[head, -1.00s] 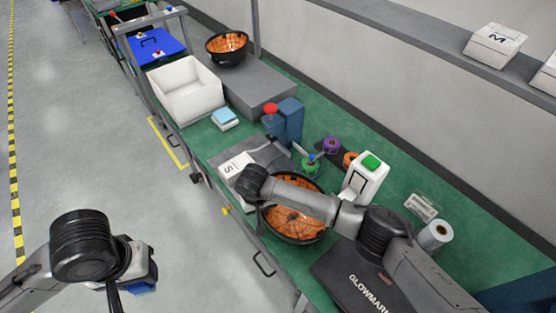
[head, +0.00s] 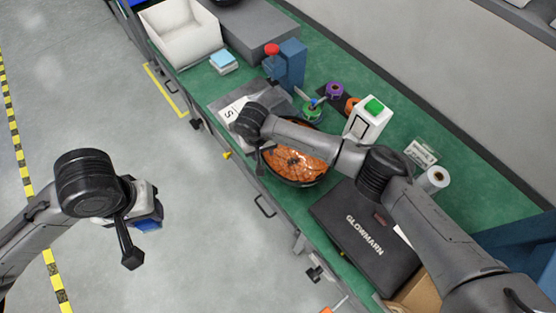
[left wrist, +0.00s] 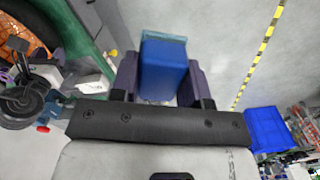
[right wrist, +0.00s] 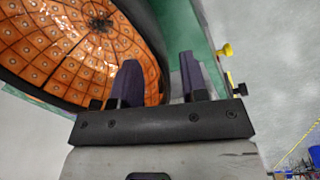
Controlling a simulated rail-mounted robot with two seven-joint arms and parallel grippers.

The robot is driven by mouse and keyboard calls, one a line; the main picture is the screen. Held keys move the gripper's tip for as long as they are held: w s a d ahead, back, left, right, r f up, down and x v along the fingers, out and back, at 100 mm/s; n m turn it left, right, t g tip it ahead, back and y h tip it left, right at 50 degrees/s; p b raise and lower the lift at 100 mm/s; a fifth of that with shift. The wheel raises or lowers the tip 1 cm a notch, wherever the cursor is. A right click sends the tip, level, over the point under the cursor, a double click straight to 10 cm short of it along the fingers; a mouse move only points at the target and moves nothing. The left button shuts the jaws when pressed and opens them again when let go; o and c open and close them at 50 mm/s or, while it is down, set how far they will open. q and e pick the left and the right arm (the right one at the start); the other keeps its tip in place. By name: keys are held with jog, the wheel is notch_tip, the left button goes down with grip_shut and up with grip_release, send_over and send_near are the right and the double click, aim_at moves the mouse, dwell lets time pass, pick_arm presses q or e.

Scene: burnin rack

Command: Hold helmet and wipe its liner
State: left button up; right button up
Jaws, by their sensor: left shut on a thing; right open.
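The helmet (head: 292,163) lies upturned on the green bench, its orange padded liner facing up inside a black rim. In the right wrist view the liner (right wrist: 68,45) fills the upper left. My right gripper (right wrist: 159,75) is open at the helmet's near-left edge, with the black rim showing between and beyond its fingers; contact cannot be told. In the head view my right wrist and forearm cover part of the helmet. My left gripper (head: 148,222) is shut on a blue block-like wiping pad (left wrist: 163,70), held over the floor away from the bench.
A black case (head: 365,235) lies right of the helmet. A white box with a green top (head: 368,118), spools (head: 335,90) and a blue stand (head: 291,65) are behind it. A white bin (head: 180,35) and light-blue pads (head: 223,61) stand further left. The floor is clear.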

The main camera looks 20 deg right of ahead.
notch_tip(320, 180, up, 10)
jog(key=a, duration=0.1)
jog(key=shift+r, duration=0.2)
dwell(0.3)
